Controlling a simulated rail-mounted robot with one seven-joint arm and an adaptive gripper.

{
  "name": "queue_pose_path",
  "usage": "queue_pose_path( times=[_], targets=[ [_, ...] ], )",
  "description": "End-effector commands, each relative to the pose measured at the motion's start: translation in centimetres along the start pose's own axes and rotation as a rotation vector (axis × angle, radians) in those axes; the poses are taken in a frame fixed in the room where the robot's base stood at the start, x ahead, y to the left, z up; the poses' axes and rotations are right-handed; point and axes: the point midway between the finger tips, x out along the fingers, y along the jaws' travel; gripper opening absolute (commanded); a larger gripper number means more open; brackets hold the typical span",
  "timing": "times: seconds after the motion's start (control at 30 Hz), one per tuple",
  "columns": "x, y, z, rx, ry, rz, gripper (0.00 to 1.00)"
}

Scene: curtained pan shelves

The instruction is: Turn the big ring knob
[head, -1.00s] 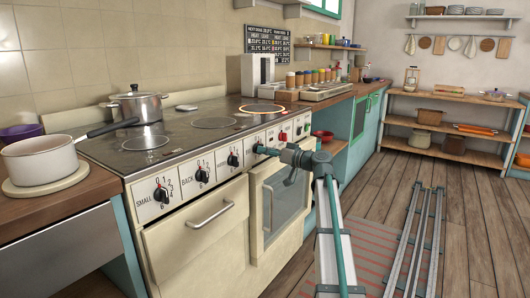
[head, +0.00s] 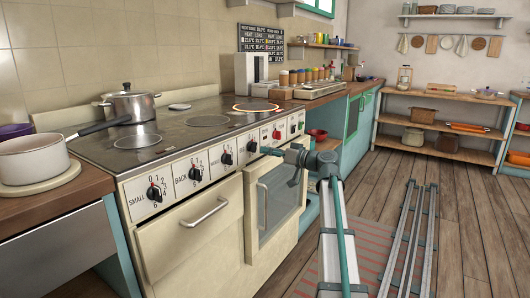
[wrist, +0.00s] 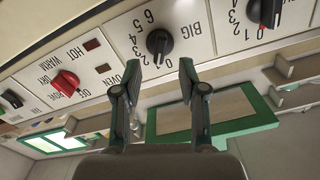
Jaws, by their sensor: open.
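The big ring knob, a black pointer knob (wrist: 159,42) beside the upside-down label BIG, is on the cream stove panel (wrist: 200,25) in the wrist view. Its pointer is near the 0. My gripper (wrist: 159,72) is open, with one finger on either side below the knob in the picture. The fingertips appear just short of it, and I see no contact. In the head view my gripper (head: 264,150) reaches the stove front from the right, at the dark knob (head: 251,146). Its fingertips are too small there to make out.
Another black knob (wrist: 268,10) and a red knob (wrist: 65,83) flank it on the panel. A steel pot (head: 131,104) stands on the cooktop. A cream pan (head: 33,160) is on the left counter. The oven door (head: 275,205) is below.

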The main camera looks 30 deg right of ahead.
Motion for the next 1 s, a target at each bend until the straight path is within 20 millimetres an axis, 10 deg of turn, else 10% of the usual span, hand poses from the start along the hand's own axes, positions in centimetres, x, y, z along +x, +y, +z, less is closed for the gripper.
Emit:
queue_pose_path(
  times=[0.53, 0.7, 1.0],
  targets=[
    [-2.5, 0.0, 0.0, 0.000, 0.000, 0.000, 0.42],
    [-3.1, 0.3, -0.7, 0.000, 0.004, 0.010, 0.59],
    [-11.4, 5.0, -3.8, 0.043, 0.031, 0.132, 0.59]
  ],
)
